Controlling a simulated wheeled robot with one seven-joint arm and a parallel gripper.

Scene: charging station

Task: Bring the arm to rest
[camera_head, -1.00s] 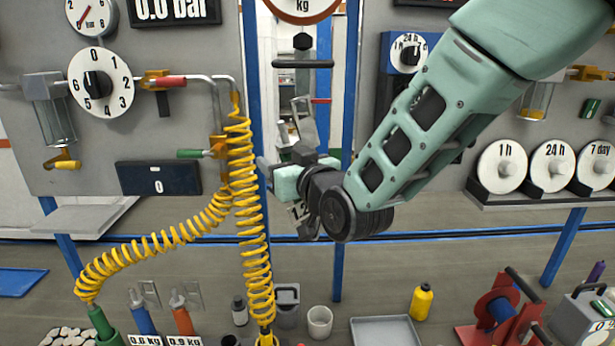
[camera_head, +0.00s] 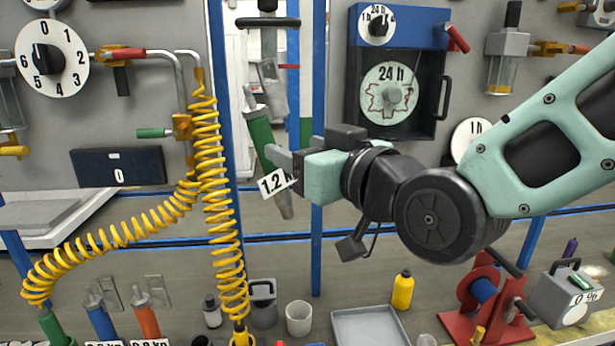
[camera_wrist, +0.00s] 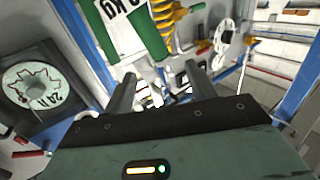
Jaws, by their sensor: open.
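My gripper (camera_head: 278,160) shows in the head view in front of the blue posts, pointing left. In the wrist view its two dark fingers (camera_wrist: 161,88) stand well apart with nothing between them. My arm reaches in from the right with the elbow bent. A tilted green cylinder (camera_head: 259,130) with a white 1.2 label (camera_head: 275,183) hangs beside the fingertips. The fingertips overlap it in the head view, so contact there cannot be told. A green surface with a kg label (camera_wrist: 122,22) lies ahead of the fingers in the wrist view.
A yellow coiled hose (camera_head: 213,165) hangs left of my gripper. A black 24 h dial box (camera_head: 395,92) is on the panel behind my arm. A grey tray (camera_head: 368,328), yellow bottle (camera_head: 403,291) and red reel stand (camera_head: 490,305) are on the bench below.

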